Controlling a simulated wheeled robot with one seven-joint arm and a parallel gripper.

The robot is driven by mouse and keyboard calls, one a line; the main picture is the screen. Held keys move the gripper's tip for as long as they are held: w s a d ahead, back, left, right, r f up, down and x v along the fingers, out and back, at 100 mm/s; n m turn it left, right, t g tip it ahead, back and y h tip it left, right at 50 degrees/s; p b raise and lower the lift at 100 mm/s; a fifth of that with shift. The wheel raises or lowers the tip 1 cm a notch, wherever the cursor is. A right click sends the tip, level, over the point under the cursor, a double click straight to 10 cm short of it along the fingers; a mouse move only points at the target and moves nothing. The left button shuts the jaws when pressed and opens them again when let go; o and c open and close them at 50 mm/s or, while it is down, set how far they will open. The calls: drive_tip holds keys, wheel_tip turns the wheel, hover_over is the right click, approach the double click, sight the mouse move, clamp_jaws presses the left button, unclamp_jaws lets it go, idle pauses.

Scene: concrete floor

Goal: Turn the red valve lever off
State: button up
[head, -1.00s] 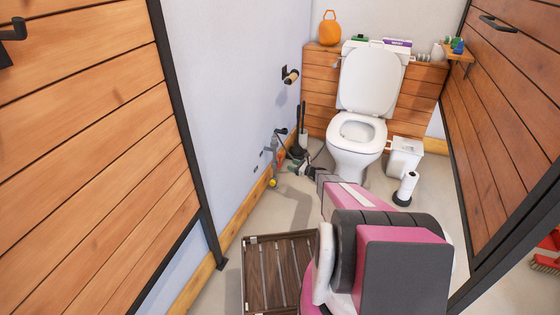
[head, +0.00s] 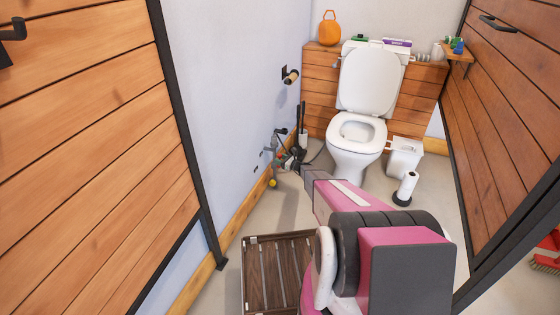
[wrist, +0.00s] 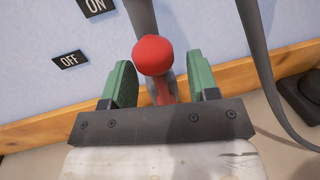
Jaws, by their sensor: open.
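The red valve lever (wrist: 154,57) shows in the wrist view with its rounded red end toward the camera, in front of a grey pipe on the wall. My gripper (wrist: 165,84) is open, with one green finger on each side of the lever. The lever lies between the fingers, and I see a gap on both sides. In the head view my gripper (head: 287,161) is small beside the wall pipes, and the lever is hard to make out there. An ON label (wrist: 95,5) and an OFF label (wrist: 69,60) are on the wall left of the lever.
A grey hose (wrist: 262,70) hangs right of the gripper. The toilet (head: 352,160) stands behind and to the right. A yellow-ended pipe (head: 272,183) is low by the wall.

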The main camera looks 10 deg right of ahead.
drive_tip(key=shift+w+a, duration=0.1)
drive_tip(key=shift+a, duration=0.05)
clamp_jaws()
drive_tip(key=s+a+f+n+y, duration=0.1)
drive_tip(key=s+f+n+y, duration=0.1)
drive_tip(key=n, duration=0.8)
drive_tip(key=s+a+f+n+g+y, duration=0.1)
drive_tip(key=s+a+f+n, duration=0.1)
drive_tip(key=n, duration=0.8)
drive_tip(key=shift+s+f+g+y, duration=0.35)
drive_tip(key=shift+s+f, duration=0.4)
drive_tip(key=shift+f, duration=0.3)
drive_tip(key=shift+a+n, duration=0.1)
drive_tip(key=shift+n, duration=0.2)
